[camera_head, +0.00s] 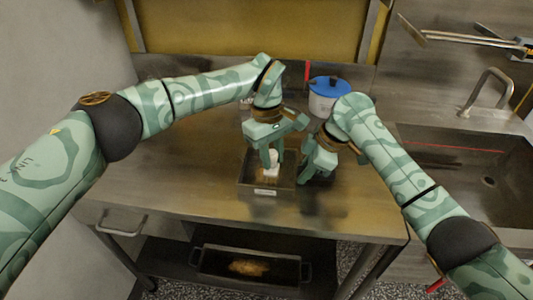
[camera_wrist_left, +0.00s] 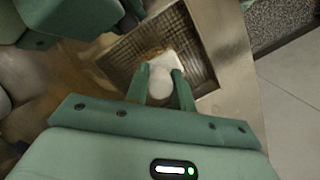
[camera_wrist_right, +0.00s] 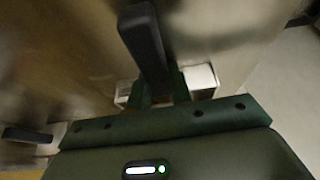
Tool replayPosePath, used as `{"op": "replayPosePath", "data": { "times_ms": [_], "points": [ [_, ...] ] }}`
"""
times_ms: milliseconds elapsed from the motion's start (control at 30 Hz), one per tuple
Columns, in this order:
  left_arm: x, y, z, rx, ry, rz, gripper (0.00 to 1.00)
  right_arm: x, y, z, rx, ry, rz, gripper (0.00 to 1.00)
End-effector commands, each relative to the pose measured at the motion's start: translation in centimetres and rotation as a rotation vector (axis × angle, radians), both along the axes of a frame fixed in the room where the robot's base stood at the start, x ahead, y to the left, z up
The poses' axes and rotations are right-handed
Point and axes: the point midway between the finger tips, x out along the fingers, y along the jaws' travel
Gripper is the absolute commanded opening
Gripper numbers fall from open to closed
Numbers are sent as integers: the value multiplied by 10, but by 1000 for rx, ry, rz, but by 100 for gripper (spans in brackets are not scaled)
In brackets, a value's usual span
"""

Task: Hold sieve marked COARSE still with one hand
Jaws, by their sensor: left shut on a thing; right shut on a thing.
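A square, dark-rimmed mesh sieve (camera_head: 246,184) lies on the metal table, with a pale label (camera_head: 265,192) on its front edge; I cannot read it. My left gripper (camera_head: 271,158) is shut on a white, rounded piece (camera_wrist_left: 160,80) over the sieve. A flat white part (camera_wrist_left: 166,61) shows beyond it, near brownish matter on the mesh (camera_wrist_left: 203,75). My right gripper (camera_head: 308,174) is low at the sieve's right side. In the right wrist view it is shut on a dark bar (camera_wrist_right: 145,45); I cannot tell how the bar joins the sieve.
A white pot (camera_head: 321,104) with a blue lid stands behind my right gripper. A sink (camera_head: 487,180) with a tap (camera_head: 490,84) is at the right. A dark pan (camera_head: 211,264) with brownish contents sits on the lower shelf. The table's left side is clear.

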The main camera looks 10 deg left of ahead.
Motion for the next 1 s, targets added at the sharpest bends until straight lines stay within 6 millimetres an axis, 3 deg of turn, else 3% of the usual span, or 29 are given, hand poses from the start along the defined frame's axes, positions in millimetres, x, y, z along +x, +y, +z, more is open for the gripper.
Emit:
{"op": "replayPosePath", "data": {
  "times_ms": [200, 1000],
  "points": [
    [0, -9, 0, -1, -1, 1, 6, 0, 0, 0, 1, 0, 0, 0],
    [0, 32, -2, 3, 0, 0, 6, 1, 0, 1, 1, -2, 0, 0]
  ]
}}
